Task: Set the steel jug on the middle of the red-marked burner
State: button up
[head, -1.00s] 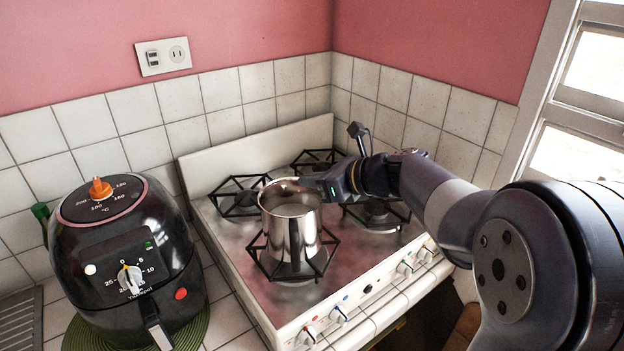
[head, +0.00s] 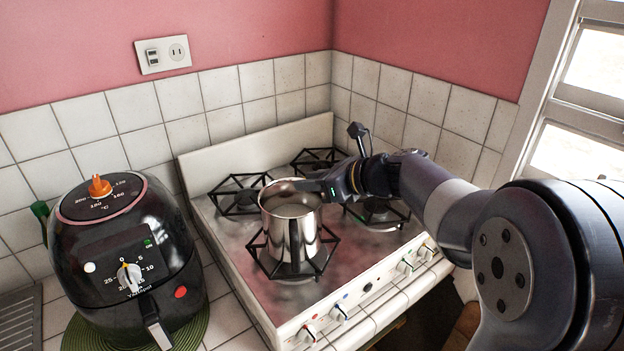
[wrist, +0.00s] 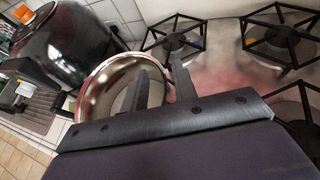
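The steel jug (head: 291,230) stands upright on the front-left burner (head: 262,262) of the stove. It looks roughly centred on that burner's grate. In the wrist view I see its open rim and shiny inside (wrist: 103,88). My gripper (head: 310,187) is at the jug's rim on the right side. In the wrist view the fingers (wrist: 167,85) straddle the jug's wall, one inside and one outside, with a gap between them. They look open. A red mark shows by the front-left knob (head: 308,331); the burner under the jug is mostly hidden.
A black air fryer (head: 125,255) on a green mat stands left of the stove. Three other burners with black grates are empty: back left (head: 240,197), back right (head: 316,160) and front right (head: 375,212). A tiled wall stands behind.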

jog(key=v, duration=1)
jog(key=shift+s+d+r+b, duration=0.2)
jog(key=shift+d+b, duration=0.1)
jog(key=shift+b, duration=0.15)
jog(key=shift+a, duration=0.1)
jog(key=p+x, duration=0.1)
jog(key=x, duration=1)
jog(key=shift+r, duration=0.15)
jog(key=shift+s+d, duration=0.1)
jog(key=shift+d, duration=0.15)
